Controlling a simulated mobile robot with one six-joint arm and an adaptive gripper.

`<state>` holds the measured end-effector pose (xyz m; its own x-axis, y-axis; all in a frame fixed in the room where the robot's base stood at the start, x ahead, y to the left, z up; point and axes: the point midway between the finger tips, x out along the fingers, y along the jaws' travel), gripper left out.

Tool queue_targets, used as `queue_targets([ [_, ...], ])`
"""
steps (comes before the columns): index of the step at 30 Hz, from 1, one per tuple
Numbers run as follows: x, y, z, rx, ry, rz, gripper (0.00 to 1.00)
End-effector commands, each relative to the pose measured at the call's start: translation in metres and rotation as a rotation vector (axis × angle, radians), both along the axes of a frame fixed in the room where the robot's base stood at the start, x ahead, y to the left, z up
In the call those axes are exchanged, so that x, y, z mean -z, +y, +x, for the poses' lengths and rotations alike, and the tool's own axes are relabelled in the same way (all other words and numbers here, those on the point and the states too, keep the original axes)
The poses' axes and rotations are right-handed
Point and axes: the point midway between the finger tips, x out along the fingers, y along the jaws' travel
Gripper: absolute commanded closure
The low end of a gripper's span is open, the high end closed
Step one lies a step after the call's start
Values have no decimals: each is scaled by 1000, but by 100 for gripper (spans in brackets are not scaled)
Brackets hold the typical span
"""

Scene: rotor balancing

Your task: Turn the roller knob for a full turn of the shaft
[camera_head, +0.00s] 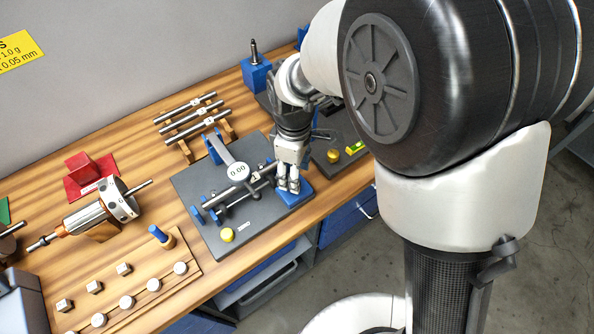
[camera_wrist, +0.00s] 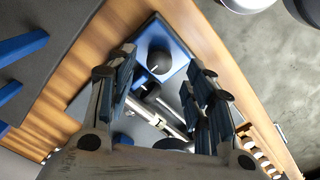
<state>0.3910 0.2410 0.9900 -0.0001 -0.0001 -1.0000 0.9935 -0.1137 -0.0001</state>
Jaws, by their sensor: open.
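My gripper (camera_head: 289,187) is open and points down over the blue block (camera_head: 297,196) at the right side of the dark grey fixture plate (camera_head: 255,226). In the wrist view my gripper's fingers (camera_wrist: 163,80) stand apart on both sides of a dark round knob (camera_wrist: 160,62), with nothing gripped. The knob sits over the blue block, in line with a shiny metal shaft (camera_wrist: 170,122). I cannot tell whether a finger touches it. In the head view my gripper hides the knob. The shaft (camera_head: 228,195) lies across blue supports under a round dial reading 0.00 (camera_head: 237,171).
A yellow knob (camera_head: 227,235) is at the plate's front. A copper-and-steel rotor (camera_head: 95,215) lies at left, near a red block (camera_head: 82,168). Several rods (camera_head: 190,118) rest on a rack behind. A wooden board (camera_head: 150,297) holds several small weights. The table's front edge is close to my gripper.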

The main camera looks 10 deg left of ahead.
Motion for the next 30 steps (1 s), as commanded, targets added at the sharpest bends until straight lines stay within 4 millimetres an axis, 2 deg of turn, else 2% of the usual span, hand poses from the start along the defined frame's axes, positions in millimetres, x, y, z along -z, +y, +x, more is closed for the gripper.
queue_targets([
  [1, 13, 0, -1, 0, 2, -2, 52],
  [3, 23, -1, -1, 0, 2, -2, 52],
  [7, 37, 0, 0, 0, 1, -1, 52],
  [19, 43, 0, 0, 0, 0, 0, 52],
  [30, 43, 0, 0, 0, 0, 0, 76],
])
